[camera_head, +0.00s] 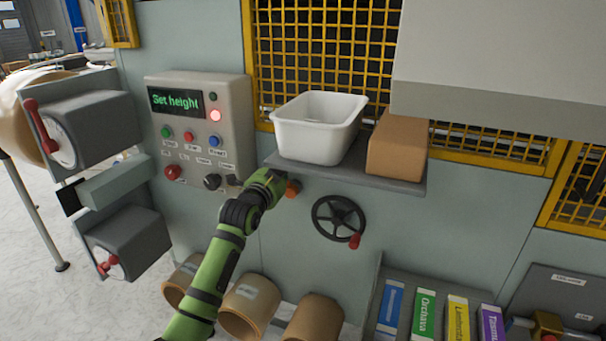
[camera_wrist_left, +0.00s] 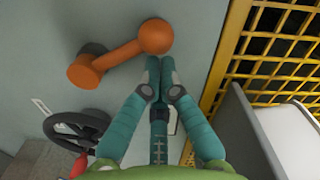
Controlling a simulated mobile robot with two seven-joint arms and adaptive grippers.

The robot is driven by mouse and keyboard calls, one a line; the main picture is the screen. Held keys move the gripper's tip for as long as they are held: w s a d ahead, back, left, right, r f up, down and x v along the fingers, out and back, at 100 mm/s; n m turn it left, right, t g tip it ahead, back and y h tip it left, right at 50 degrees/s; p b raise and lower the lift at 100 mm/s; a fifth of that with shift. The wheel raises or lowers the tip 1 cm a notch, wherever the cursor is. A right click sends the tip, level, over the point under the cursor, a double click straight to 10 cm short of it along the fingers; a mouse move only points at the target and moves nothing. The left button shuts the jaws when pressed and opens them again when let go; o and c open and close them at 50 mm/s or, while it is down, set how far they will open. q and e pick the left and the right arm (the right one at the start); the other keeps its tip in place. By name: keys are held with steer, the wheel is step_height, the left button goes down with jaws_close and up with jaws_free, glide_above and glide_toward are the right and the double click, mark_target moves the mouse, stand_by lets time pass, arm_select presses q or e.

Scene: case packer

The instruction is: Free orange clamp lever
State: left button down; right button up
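The orange clamp lever (camera_wrist_left: 122,53) is on the grey-green panel in the left wrist view. It has a round ball end (camera_wrist_left: 156,36) and a cylindrical hub (camera_wrist_left: 86,70). In the head view only a small orange part (camera_head: 292,188) shows beside my gripper, below the shelf. My left gripper (camera_wrist_left: 160,62) has its two teal fingers together, with nothing seen between them. The fingertips are just beside the ball end; I cannot tell if they touch it. In the head view my left gripper (camera_head: 277,184) is at the panel, partly hidden by its own wrist. My right gripper is not in view.
A black handwheel (camera_head: 338,217) with a red knob is right of the lever. A shelf (camera_head: 400,183) above holds a white bin (camera_head: 318,138) and a brown box (camera_head: 398,147). A control box (camera_head: 200,130) reads "Set height". Several brown tubes (camera_head: 250,305) are below.

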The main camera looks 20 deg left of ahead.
arm_select(q)
steer(key=a+n, duration=0.1)
steer(key=n, duration=0.1)
steer(key=a+f+n, duration=0.1)
steer(key=a+n, duration=0.1)
steer(key=shift+a+f+n, duration=0.1)
steer(key=shift+n, duration=0.3)
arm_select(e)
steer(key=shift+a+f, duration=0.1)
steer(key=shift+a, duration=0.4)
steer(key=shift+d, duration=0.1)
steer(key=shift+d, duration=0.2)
